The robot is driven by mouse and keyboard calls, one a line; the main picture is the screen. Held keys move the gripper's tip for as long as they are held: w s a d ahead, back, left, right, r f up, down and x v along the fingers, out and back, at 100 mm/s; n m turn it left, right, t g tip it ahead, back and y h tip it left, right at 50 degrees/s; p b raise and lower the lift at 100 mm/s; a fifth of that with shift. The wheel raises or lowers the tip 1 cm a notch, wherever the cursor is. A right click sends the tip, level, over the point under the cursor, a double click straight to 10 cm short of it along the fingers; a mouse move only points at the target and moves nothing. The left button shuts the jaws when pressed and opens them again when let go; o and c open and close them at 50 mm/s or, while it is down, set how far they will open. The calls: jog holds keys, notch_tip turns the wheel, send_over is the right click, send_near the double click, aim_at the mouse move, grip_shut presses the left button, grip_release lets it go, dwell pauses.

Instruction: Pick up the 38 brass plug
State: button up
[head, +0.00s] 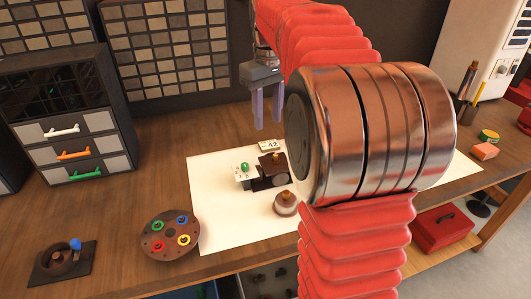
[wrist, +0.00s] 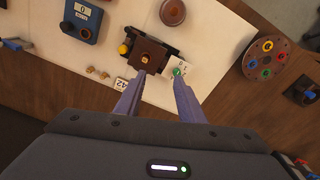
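Two small brass pieces (wrist: 97,72) lie side by side on the white sheet (wrist: 48,78) in the wrist view, near a white card marked 42 (wrist: 122,84). No number 38 is readable on either, so I cannot tell which is the 38 plug. My gripper (wrist: 160,78) is open and empty, its two purple fingers apart. In the wrist view the brass pieces are left of the left fingertip. In the head view my gripper (head: 268,124) hangs above the bench, behind the dark device, and my arm hides part of the sheet.
A dark device with a brown square top (wrist: 147,53) and a green-buttoned white block (wrist: 179,71) stand close to the fingertips. A round brown piece (wrist: 172,12), a blue box (wrist: 82,20) and a disc with coloured rings (wrist: 265,56) are around. Drawers (head: 75,150) stand at left.

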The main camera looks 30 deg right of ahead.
send_over(276, 155)
jog(key=f, duration=0.1)
jog(key=shift+g, duration=0.3)
jog(key=shift+f, duration=4.3)
jog(key=shift+w+f, duration=0.1)
jog(key=shift+f, duration=2.5)
grip_shut()
